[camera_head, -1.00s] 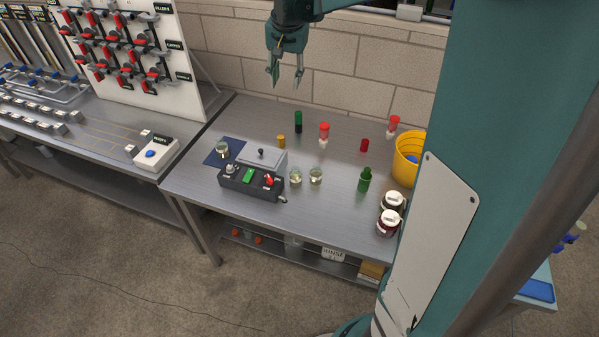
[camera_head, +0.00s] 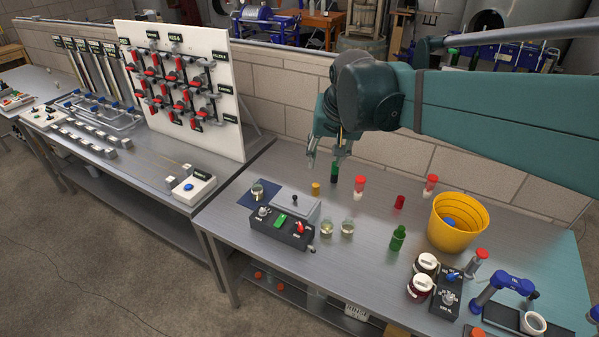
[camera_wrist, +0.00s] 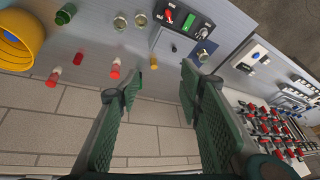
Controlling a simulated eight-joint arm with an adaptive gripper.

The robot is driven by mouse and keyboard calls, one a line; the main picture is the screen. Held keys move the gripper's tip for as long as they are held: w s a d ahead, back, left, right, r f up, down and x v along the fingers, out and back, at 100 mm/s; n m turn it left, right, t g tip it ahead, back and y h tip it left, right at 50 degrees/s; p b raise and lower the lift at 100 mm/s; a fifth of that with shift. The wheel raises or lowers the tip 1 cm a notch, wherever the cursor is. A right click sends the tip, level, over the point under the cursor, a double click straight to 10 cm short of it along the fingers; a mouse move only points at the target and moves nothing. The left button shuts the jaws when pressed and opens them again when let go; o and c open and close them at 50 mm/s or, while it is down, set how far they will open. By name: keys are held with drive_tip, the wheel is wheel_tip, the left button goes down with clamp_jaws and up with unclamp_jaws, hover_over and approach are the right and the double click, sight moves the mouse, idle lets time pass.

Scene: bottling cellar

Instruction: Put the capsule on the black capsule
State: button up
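The yellow capsule (camera_wrist: 153,62) shows there; the green-and-black piece does not.
A yellow bucket (camera_head: 458,222) stands at the right, with a green bottle (camera_head: 398,238) and two glass jars (camera_head: 327,229) (camera_head: 347,228) nearer the middle. A black control box (camera_head: 281,229) is at the left. A brick wall (camera_head: 400,155) rises behind the table.

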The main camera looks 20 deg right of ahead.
drive_tip(key=s+a+f+n+t, duration=0.1)
drive_tip(key=s+a+f+n, duration=0.1)
drive_tip(key=s, duration=0.7)
drive_tip(key=s+a+f+n+t, duration=0.1)
drive_tip(key=s+a+f+n, duration=0.1)
drive_tip(key=s, duration=0.7)
wheel_tip(320, 180, down, 3)
drive_tip(key=shift+a+r, duration=0.2)
drive_tip(key=shift+a, duration=0.25)
drive_tip(key=shift+s, duration=0.1)
wheel_tip(320, 180, down, 5)
drive_tip(key=b, duration=0.5)
drive_tip(key=shift+f, duration=0.15)
